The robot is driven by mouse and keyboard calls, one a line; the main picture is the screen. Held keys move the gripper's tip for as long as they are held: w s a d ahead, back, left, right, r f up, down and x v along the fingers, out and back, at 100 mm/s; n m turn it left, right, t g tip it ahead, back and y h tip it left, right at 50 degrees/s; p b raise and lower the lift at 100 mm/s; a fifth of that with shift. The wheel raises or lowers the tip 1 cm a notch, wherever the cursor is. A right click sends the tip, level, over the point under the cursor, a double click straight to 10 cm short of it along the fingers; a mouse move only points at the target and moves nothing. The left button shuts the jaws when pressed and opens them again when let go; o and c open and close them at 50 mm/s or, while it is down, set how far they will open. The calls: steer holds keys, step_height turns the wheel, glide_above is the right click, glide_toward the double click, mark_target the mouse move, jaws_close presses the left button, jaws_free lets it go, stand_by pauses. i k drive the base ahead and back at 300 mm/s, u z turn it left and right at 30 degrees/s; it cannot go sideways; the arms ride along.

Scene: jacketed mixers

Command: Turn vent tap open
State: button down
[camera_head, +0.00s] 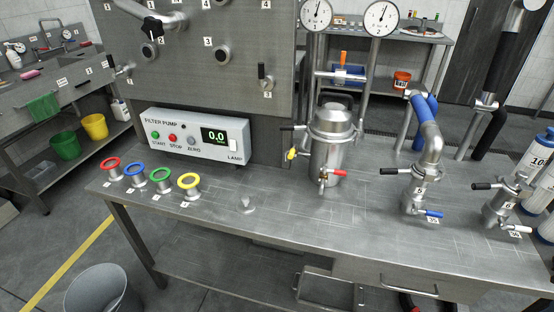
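A steel jacketed vessel (331,145) with a domed lid stands on the metal bench. A red-handled tap (333,173) sits low on its front, its lever pointing right. A yellow-handled tap (292,154) sits on its left side, below a black-ended lever (291,128). On the right, two pipe fittings carry a blue-handled tap (429,213) and a white-handled tap (514,228). I cannot read any label naming the vent tap, so I cannot tell which one it is. My gripper is not in view.
Red, blue, green and yellow ringed fittings (150,178) line the left end. Two gauges (316,14) rise behind the vessel. A grey bin (97,291) stands on the floor. The bench front is mostly clear.

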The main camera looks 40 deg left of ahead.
mark_target(292, 152)
steer(key=u, duration=0.3)
steer(key=i, duration=0.25)
steer(key=u, duration=1.55)
steer(key=i, duration=0.5)
steer(key=u, duration=0.05)
